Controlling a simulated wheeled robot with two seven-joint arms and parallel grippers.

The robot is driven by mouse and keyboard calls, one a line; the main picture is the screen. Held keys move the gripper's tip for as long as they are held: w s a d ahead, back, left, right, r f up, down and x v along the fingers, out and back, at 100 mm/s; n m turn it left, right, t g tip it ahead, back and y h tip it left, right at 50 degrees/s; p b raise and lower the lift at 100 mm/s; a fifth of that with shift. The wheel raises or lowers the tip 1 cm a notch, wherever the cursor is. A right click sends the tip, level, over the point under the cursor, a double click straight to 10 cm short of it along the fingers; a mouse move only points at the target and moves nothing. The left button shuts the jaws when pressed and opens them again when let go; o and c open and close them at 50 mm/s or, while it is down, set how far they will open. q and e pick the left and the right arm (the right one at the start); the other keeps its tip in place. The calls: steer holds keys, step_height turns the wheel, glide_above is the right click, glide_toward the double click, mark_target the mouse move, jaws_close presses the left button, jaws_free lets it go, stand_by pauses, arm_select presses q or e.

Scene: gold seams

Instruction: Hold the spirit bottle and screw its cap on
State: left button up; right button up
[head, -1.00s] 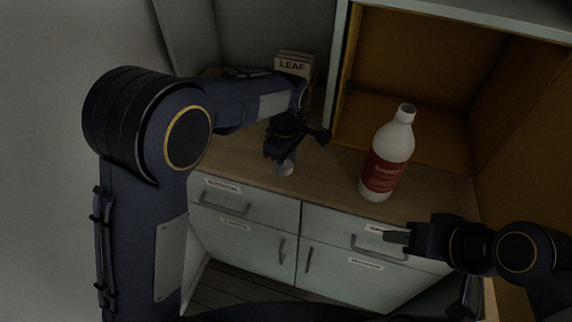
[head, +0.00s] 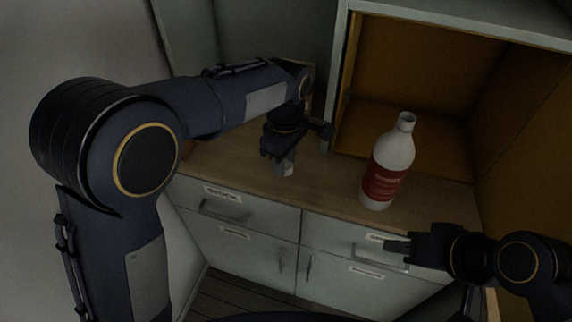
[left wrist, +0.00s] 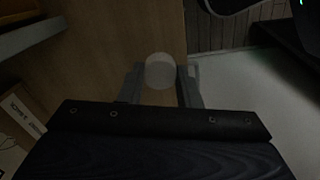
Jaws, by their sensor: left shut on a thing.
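The spirit bottle (head: 389,165) is white with a red label and stands upright on the wooden counter, its neck open with no cap on it. My left gripper (head: 287,160) is to the left of the bottle, over the counter, pointing down. It is shut on a pale round cap (head: 287,169), which also shows between the fingers in the left wrist view (left wrist: 160,71). My right gripper (head: 388,247) is in front of the counter, below and apart from the bottle. Its fingers look close together, and I cannot tell whether they are open.
The counter (head: 330,190) is clear between my left gripper and the bottle. An open ochre cabinet (head: 430,70) stands behind and right of the bottle. Drawers with handles (head: 225,210) are below the counter's front edge. A box (left wrist: 22,115) shows at the left wrist view's left.

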arm_select(q)
steer(key=s+r, duration=0.3)
steer(key=s, duration=0.3)
steer(key=s+a+r+b, duration=0.1)
steer(key=s+r, duration=0.3)
steer(key=s, duration=0.2)
steer(key=shift+r, duration=0.3)
steer(key=shift+a, duration=0.1)
